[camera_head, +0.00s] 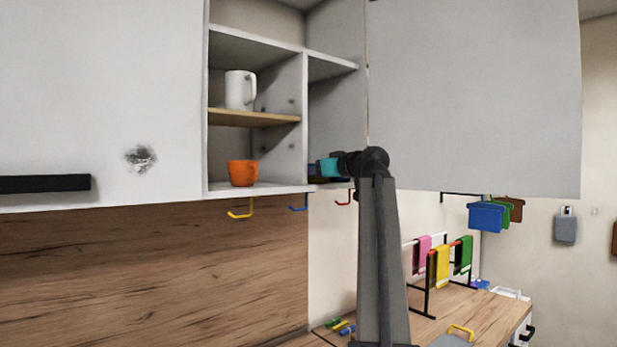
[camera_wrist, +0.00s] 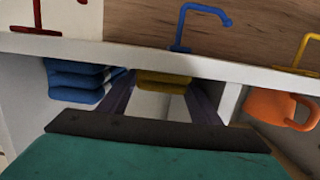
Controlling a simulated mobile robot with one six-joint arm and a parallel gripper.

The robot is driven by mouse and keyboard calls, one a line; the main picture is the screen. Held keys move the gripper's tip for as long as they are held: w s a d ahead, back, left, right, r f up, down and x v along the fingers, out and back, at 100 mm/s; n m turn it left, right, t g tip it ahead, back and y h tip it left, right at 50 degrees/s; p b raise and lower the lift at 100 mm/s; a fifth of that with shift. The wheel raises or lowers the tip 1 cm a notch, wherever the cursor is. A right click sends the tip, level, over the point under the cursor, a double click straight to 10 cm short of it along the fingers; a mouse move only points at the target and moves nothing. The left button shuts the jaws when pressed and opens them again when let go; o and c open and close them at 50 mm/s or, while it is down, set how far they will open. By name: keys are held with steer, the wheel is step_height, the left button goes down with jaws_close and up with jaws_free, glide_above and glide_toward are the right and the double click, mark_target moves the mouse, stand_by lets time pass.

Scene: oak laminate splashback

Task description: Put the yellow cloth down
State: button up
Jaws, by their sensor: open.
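A folded yellow cloth (camera_wrist: 165,84) lies on the cabinet floor, seen upside down in the wrist view. My gripper (camera_wrist: 162,92) is open, with one dark finger on each side of the yellow cloth; whether the fingers touch it cannot be told. In the head view my gripper (camera_head: 316,168) reaches into the lower right compartment of the open wall cabinet (camera_head: 252,188), and the yellow cloth in there is hidden. Another yellow cloth (camera_head: 440,268) hangs on the drying rack (camera_head: 428,290) at the right.
A stack of folded blue cloths (camera_wrist: 78,82) lies beside the yellow one. An orange mug (camera_head: 242,173) stands past the divider, below a white mug (camera_head: 238,90). Yellow, blue and red hooks (camera_head: 298,207) hang under the cabinet. The large open door (camera_head: 475,100) stands at right.

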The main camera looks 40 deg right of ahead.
steer(key=s+a+r+b, duration=0.1)
steer(key=s+b, duration=0.1)
steer(key=s, duration=0.8)
steer(key=shift+r, duration=0.3)
steer(key=shift+s+a, duration=0.1)
steer(key=shift+s, duration=0.1)
